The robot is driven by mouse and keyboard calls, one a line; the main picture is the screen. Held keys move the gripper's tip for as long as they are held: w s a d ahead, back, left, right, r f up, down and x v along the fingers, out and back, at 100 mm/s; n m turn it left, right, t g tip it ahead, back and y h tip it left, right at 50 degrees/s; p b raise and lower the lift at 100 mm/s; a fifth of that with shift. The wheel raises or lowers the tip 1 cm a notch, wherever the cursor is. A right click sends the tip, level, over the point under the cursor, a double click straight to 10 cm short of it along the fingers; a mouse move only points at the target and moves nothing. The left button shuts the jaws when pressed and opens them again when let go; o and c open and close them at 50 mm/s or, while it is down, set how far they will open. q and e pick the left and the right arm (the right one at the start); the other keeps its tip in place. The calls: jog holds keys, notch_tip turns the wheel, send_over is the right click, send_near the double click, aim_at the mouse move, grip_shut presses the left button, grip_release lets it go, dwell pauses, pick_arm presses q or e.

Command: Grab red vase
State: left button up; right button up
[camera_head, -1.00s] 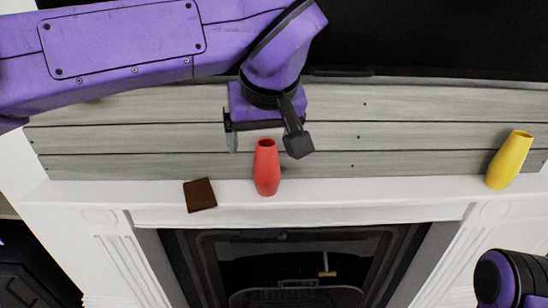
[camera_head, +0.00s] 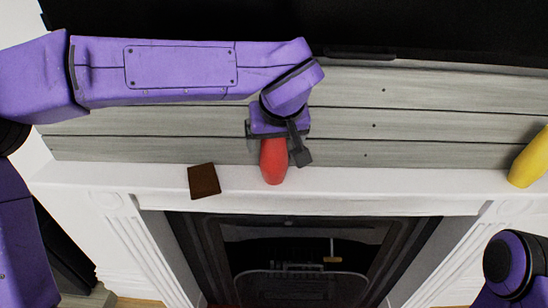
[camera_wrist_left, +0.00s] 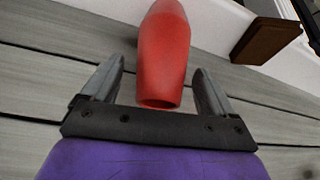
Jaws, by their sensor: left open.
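The red vase (camera_head: 273,163) stands upright on the white mantel, below my left gripper (camera_head: 277,150) in the head view. The gripper covers its upper part there. In the left wrist view the red vase (camera_wrist_left: 165,58) lies between the two open fingers of my left gripper (camera_wrist_left: 158,88), its open mouth toward the palm. Gaps show between the vase and both fingers. A dark rounded part of my right arm shows at the lower right of the head view; its fingers are not visible.
A brown block (camera_head: 204,181) lies on the mantel (camera_head: 340,182) left of the vase, and also shows in the left wrist view (camera_wrist_left: 264,40). A yellow vase (camera_head: 531,160) stands at the far right. Grey planks rise behind; the dark fireplace opening (camera_head: 300,250) is below.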

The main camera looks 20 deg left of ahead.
pick_arm(q)
jog(key=shift+s, duration=0.1)
jog(key=shift+c, duration=0.3)
jog(key=c, duration=1.5)
grip_shut()
jog(key=shift+r, duration=0.15)
